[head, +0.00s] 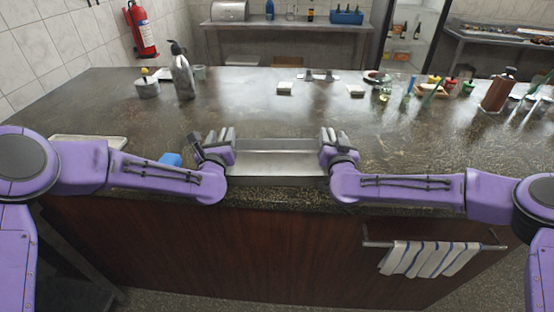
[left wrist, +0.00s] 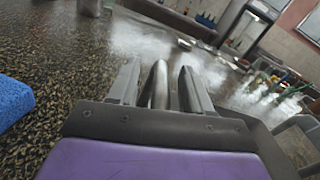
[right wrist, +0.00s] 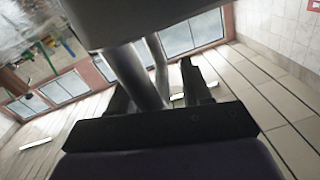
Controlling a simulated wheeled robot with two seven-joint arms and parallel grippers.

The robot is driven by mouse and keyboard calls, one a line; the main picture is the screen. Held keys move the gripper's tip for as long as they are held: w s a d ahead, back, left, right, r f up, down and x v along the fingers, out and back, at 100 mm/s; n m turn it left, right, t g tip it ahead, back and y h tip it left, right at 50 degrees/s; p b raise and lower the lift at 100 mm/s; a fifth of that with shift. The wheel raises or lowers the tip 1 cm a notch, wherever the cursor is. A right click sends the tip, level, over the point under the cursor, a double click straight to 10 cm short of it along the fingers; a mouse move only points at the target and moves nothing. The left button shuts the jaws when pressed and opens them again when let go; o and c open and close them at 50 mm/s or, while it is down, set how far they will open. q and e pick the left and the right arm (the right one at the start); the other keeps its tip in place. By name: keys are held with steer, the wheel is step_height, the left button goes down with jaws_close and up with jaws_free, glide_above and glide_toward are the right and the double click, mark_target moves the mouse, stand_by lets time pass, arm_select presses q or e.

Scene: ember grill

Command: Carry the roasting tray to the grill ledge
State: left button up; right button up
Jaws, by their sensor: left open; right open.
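The roasting tray (head: 279,162) is a shallow grey metal pan on the near edge of the dark stone counter, between my two grippers. My left gripper (head: 212,143) is at its left end; in the left wrist view a rounded metal bar (left wrist: 158,86), seemingly the tray's handle, stands between its open fingers. My right gripper (head: 334,141) is at the right end; in the right wrist view a similar bar (right wrist: 143,78) passes between its open fingers. Whether any finger touches a bar I cannot tell. I cannot pick out the grill ledge with certainty.
A blue sponge (head: 171,159) and a pale shallow dish (head: 88,141) lie left of the tray. A grey bottle (head: 182,76) stands further back. A brown bottle (head: 498,91) and several small items stand at the right. The counter directly behind the tray is mostly clear. A striped towel (head: 430,258) hangs in front.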

arm_select(q)
jaws_close()
arm_select(e)
jaws_close()
arm_select(q)
steer(key=shift+r, duration=0.15)
arm_select(e)
steer(key=shift+r, duration=0.2)
